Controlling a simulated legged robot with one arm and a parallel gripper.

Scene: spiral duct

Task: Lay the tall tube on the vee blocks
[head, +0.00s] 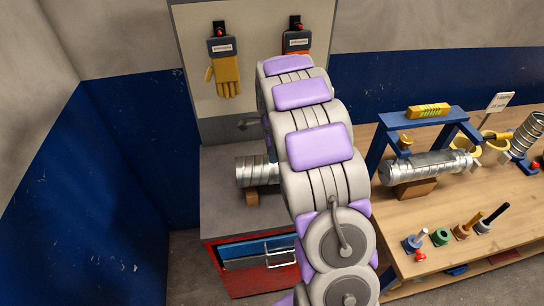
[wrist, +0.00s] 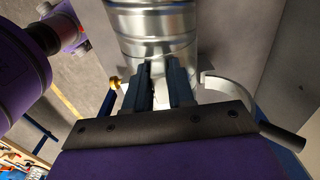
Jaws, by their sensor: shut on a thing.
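In the wrist view, my gripper (wrist: 167,85) is shut on the near end of a shiny ribbed metal tube (wrist: 160,35). The tube runs away from the fingers to the top of the picture. In the head view my arm hides the gripper. One end of a spiral metal tube (head: 253,171) sticks out to the left from behind my arm, about level, above the grey cabinet top. A wooden block (head: 252,197) shows under it. I cannot tell whether tube and block touch. Any second block there is hidden by my arm.
The grey cabinet top (head: 225,213) has bare room at its left. Gloves (head: 225,75) hang on the panel behind. On the right, a wooden bench (head: 400,235) holds another spiral tube (head: 425,168) under a blue frame (head: 423,117), plus several small tools.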

